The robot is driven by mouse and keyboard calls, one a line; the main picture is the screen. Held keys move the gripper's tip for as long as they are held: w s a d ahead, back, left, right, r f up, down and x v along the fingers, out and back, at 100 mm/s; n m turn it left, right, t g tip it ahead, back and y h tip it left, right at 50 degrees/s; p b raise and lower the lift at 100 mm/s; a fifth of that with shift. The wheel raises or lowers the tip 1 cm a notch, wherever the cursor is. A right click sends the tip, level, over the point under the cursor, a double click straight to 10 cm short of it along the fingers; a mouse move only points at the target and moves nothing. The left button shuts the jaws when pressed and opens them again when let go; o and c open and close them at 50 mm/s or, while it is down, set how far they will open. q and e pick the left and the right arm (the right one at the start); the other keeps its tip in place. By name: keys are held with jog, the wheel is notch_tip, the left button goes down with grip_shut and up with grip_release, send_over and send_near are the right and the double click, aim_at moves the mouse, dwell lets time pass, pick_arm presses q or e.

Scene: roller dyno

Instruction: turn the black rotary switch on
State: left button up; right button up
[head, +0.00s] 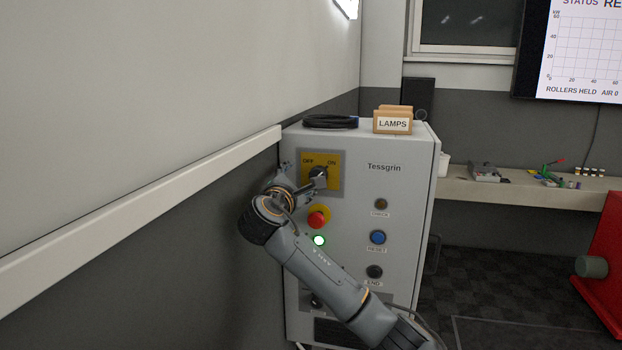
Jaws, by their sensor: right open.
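The black rotary switch (318,173) sits on a yellow plate (331,159) marked OFF and ON, high on the front of the grey Tessgrin cabinet (410,210). Its handle appears to lean up toward ON, but the gripper partly covers it, so its exact setting is hard to tell. My right gripper (313,183) is open at the switch, with its fingers around or right beside the handle; contact cannot be made out. My right arm comes up from the lower right across the cabinet front. My left gripper is not in view.
Below the switch are a red emergency button (318,217) and a lit green lamp (319,240). A blue RESET button (377,237) is to the right. A LAMPS box (393,121) and black cable coil (330,121) lie on top. The wall rail (140,205) runs close at left.

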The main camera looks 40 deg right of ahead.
jog(key=v, duration=1.5)
jog(key=shift+r, duration=0.15)
dwell(0.6)
jog(key=shift+d, duration=0.15)
jog(key=v, duration=1.2)
dwell(0.4)
